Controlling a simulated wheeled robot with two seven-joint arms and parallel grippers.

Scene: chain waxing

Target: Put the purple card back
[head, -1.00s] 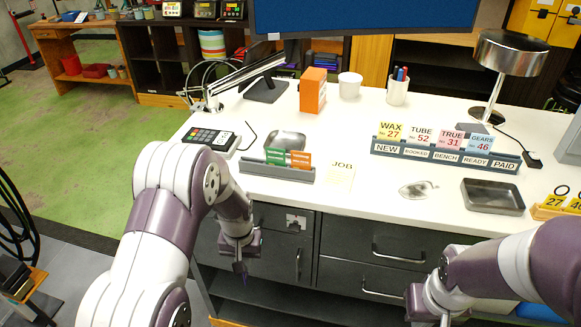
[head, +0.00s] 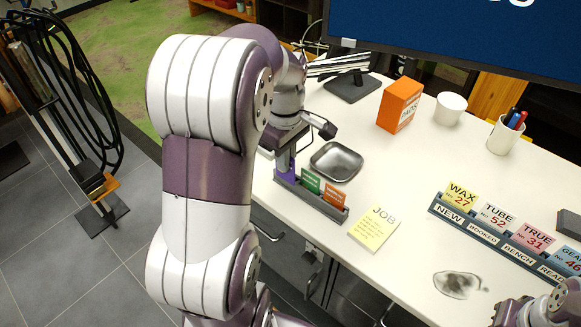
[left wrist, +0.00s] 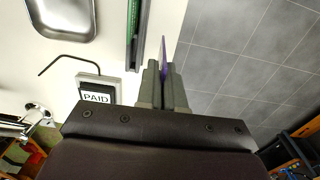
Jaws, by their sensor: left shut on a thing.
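My left gripper (head: 286,152) is shut on the purple card (head: 286,167), at the left end of the small grey card rack (head: 325,207). In the left wrist view the purple card (left wrist: 163,54) stands edge-on between the fingertips (left wrist: 162,82). There it lies beside the line of the rack (left wrist: 134,62), on the floor side, and looks apart from it. A green card (head: 309,182) and an orange card (head: 333,196) stand in the rack. My right gripper (head: 508,313) is at the lower right corner; its fingers are unclear.
A metal tray (head: 336,162) lies behind the rack, and a yellow JOB note (head: 375,228) to its right. A longer rack (head: 495,240) holds more cards. The left wrist view shows a small device reading PAID (left wrist: 98,95). The table's front edge is close to the rack.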

